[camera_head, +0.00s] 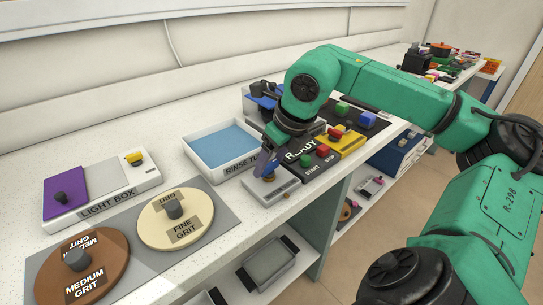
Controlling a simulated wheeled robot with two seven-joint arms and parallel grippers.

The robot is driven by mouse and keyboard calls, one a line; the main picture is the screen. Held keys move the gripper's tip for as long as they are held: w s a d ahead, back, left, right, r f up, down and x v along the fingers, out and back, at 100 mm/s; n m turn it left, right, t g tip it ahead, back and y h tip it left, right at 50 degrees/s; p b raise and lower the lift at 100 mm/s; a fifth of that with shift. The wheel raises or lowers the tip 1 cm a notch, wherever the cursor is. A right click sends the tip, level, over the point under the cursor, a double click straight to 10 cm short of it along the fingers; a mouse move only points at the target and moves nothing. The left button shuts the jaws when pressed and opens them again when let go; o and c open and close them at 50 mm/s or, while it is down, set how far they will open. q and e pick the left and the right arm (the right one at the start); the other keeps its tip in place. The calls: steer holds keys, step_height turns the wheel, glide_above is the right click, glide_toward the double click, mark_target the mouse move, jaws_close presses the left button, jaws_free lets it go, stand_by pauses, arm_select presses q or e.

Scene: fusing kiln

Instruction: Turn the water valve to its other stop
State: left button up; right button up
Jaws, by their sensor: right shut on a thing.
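The water valve (272,193) appears to be the small light grey box at the counter's front edge, just right of the rinse tub (220,147). My right arm comes in from the right, and my right gripper (269,166) points down over this box. Its jaws are shut on the valve's handle, which is mostly hidden by the fingers, so I cannot tell which stop it is near. A small brassy part shows on the box below the fingertips. My left gripper is not in view.
The light box (105,190) and two grit discs, medium (98,275) and fine (197,212), lie left. Shelves hold items below.

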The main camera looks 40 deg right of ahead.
steer(key=shift+r+m+p, duration=0.1)
steer(key=shift+m+p, duration=0.2)
steer(key=shift+m, duration=0.3)
steer(key=shift+h, duration=0.3)
steer(key=o, duration=1.4)
steer(key=p+v, duration=0.1)
steer(key=v, duration=1.3)
steer(key=shift+s+r, duration=0.15)
